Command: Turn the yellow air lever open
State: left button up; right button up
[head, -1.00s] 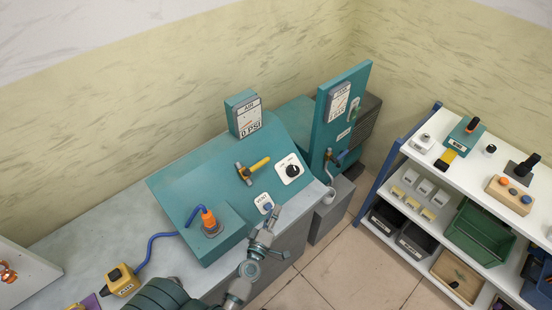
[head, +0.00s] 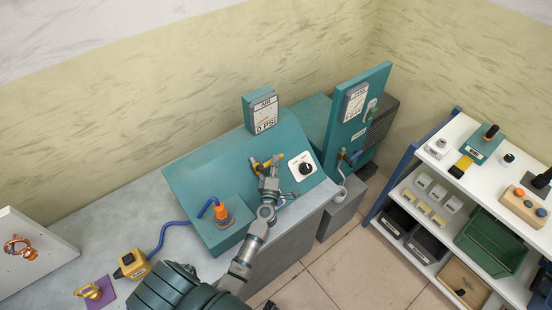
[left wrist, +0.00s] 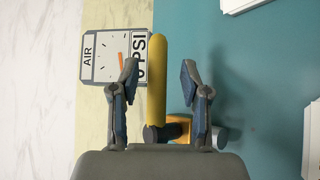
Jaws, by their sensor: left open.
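The yellow air lever (head: 276,160) sits on the sloped teal panel (head: 215,170), below the AIR gauge (head: 265,115). The gauge reads 0 PSI. My left gripper (head: 268,182) is at the lever in the head view and covers part of it. In the left wrist view the yellow lever (left wrist: 157,95) stands between the two open fingers of my left gripper (left wrist: 158,70), with a gap on each side. Its dark pivot and brass valve body (left wrist: 180,127) show below it.
A black knob (head: 306,169) on a white plate sits right of the lever. A teal upright board (head: 345,125) stands to the right. A white shelf (head: 464,130) holds several parts.

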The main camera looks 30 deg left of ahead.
pick_arm(q)
jog(key=shift+x, duration=1.4)
grip_shut()
